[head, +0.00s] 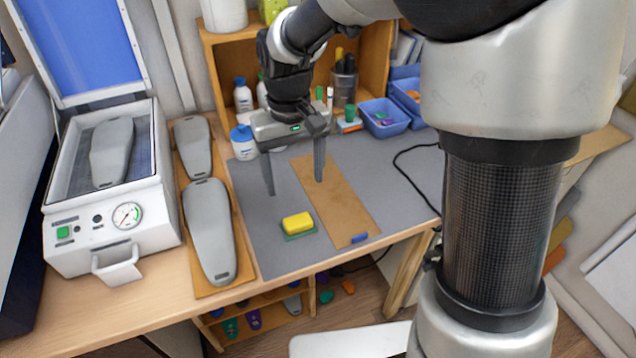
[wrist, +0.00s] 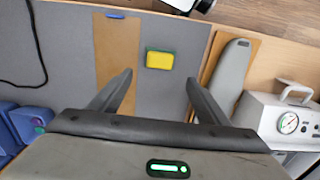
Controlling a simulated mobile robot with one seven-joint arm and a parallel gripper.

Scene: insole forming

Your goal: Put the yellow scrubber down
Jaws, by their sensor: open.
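The yellow scrubber (head: 297,221), a small yellow block with a green underside, lies on the grey mat (head: 262,240) on the table. It also shows in the wrist view (wrist: 159,60), beyond the fingertips and between their lines. My gripper (head: 295,186) is open and empty above the mat, farther back than the scrubber and not touching it. Both fingers show in the wrist view (wrist: 160,78), spread wide with nothing between them.
A brown board (head: 340,205) lies on the mat right of the scrubber. Grey insole forms (head: 208,230) on a wooden board and a white press (head: 110,215) stand left. Bottles (head: 243,97), a pen cup (head: 344,82) and blue bins (head: 383,118) stand behind. Mat around the scrubber is clear.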

